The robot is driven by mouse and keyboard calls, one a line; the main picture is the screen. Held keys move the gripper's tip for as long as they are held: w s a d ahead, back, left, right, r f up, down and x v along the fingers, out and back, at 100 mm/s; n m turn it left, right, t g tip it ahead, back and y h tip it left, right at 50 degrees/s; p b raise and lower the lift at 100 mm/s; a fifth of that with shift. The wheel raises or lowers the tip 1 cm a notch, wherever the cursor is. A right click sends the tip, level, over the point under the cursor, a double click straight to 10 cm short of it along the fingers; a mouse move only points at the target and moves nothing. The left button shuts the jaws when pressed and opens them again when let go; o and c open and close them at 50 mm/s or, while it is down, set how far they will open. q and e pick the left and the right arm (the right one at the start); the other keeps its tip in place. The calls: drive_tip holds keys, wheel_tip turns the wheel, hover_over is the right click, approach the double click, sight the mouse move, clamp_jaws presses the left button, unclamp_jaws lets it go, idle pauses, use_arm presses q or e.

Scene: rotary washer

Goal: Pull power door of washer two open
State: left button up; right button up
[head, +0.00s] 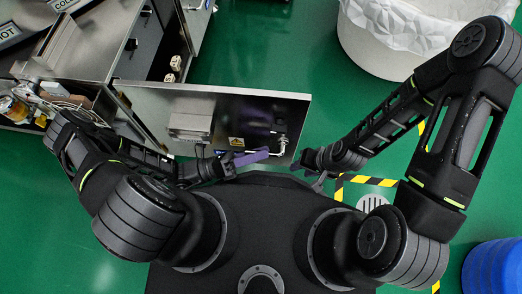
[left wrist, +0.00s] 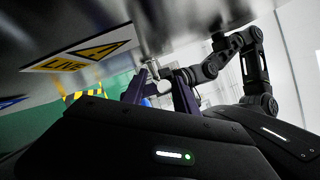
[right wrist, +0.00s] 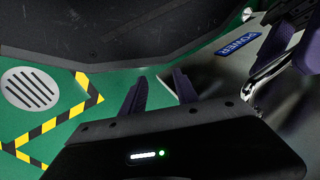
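The power door (head: 255,115) is a metal panel standing swung out from the cabinet at the left. Green floor shows behind it. Its bent metal handle (head: 281,146) is near the free end, and also shows in the right wrist view (right wrist: 268,74). My left gripper (head: 262,156) is open beside the handle. In the left wrist view its purple fingers (left wrist: 157,95) are apart, with the handle seen between or beyond them; contact cannot be told. My right gripper (right wrist: 160,92) is open and empty over the floor, right of the door's free end.
A blue POWER label (right wrist: 238,44) and a yellow LIVE label (left wrist: 70,66) mark the door. The opened cabinet (head: 140,40) is at the upper left. A white lined bin (head: 385,50) stands at the upper right, a blue drum (head: 495,268) at the lower right.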

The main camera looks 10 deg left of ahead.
use_arm(q)
drive_tip(key=v, duration=0.7)
drive_tip(key=shift+a, duration=0.1)
idle(0.4)
